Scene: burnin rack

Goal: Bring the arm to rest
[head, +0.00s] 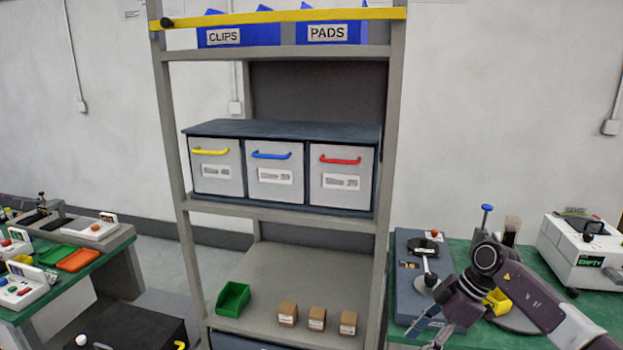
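My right arm comes in from the lower right, in front of the green-topped bench on the right. Its wrist is bent, and my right gripper (432,328) points down and to the left near the bottom of the view, by the bench's front edge. It is small and dark, and its fingertips are not clear enough to tell whether it is open or shut. I see nothing clearly held in it. My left gripper is not in view.
A grey rack (172,130) stands in the middle, with three drawers (275,177), a green bin (233,299) and small cardboard boxes (317,318). A white machine (585,250) stands on the right bench (530,262). The left bench (95,250) carries devices and trays.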

